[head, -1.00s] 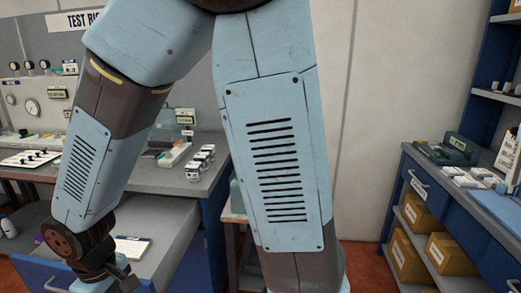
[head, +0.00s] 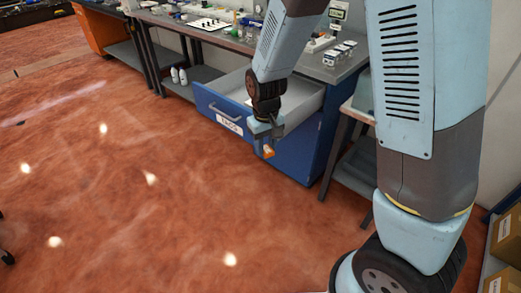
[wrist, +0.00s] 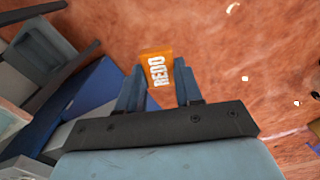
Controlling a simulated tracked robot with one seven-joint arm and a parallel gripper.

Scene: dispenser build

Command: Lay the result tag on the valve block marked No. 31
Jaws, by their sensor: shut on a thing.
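An orange tag with REDO on it (wrist: 156,66) is held between the two fingers of my gripper (wrist: 159,80) in the wrist view. In the head view my gripper (head: 265,132) hangs in front of the open blue drawer, with the orange tag (head: 268,151) showing below it. Several small white-and-black blocks (head: 339,54), which look like valve blocks, stand at the right end of the grey bench top. Their markings are too small to read, so I cannot tell which is No. 31.
The drawer labelled TAGS (head: 229,123) stands pulled out below the bench (head: 345,71). A small display (head: 338,11) stands behind the blocks. My own arm covers much of the right side. The red floor (head: 130,190) is clear at the left and front.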

